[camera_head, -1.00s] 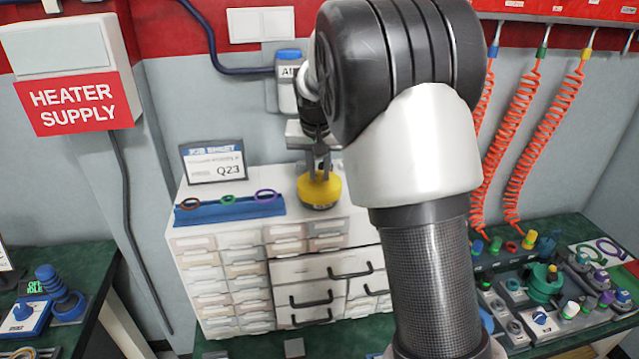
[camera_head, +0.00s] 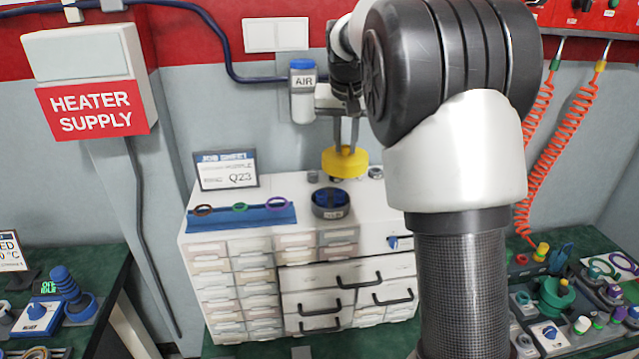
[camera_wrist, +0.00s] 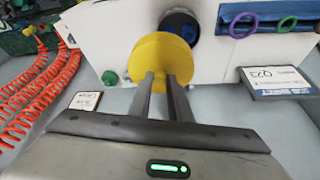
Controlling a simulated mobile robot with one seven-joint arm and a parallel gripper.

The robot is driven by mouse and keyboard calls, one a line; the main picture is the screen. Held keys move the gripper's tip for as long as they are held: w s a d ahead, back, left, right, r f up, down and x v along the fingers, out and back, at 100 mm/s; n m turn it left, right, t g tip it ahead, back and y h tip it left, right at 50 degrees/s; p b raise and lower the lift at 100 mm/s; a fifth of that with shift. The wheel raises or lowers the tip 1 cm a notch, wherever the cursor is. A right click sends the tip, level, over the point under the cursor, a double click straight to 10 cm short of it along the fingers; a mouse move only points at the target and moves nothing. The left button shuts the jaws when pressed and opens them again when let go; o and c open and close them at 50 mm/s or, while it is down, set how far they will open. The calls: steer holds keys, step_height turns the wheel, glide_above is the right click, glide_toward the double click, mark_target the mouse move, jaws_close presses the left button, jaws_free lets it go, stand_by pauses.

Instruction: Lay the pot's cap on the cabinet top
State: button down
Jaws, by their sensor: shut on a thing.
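The pot's yellow cap (camera_head: 345,162) is held by my gripper (camera_head: 346,148) above the white cabinet top (camera_head: 270,228). In the wrist view the cap (camera_wrist: 160,59) sits at the tips of my gripper (camera_wrist: 165,78), whose fingers are shut on its upper side. The dark pot (camera_head: 331,204) stands uncovered on the cabinet top, with a blue inside. The cap is apart from the pot, higher and a little behind it in the head view. In the wrist view the cap hides part of the pot (camera_wrist: 184,22).
A blue rack with coloured rings (camera_head: 242,217) and a job sheet stand (camera_head: 226,171) are on the cabinet's left. Small metal parts (camera_head: 375,172) lie at its back. Orange coiled hoses (camera_head: 541,150) hang at right. Bare white top shows right of the pot.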

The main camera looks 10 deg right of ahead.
steer(key=d+f+p, duration=0.2)
steer(key=d, duration=1.3)
steer(key=shift+d+f, duration=0.15)
steer(key=shift+f, duration=2.25)
steer(key=shift+d+f, duration=0.1)
steer(key=shift+f, duration=2.3)
steer(key=shift+f+b, duration=0.15)
steer(key=shift+b, duration=0.2)
steer(key=c, duration=2.1)
jaws_free()
steer(key=o, duration=0.5)
steer(key=shift+c, duration=0.2)
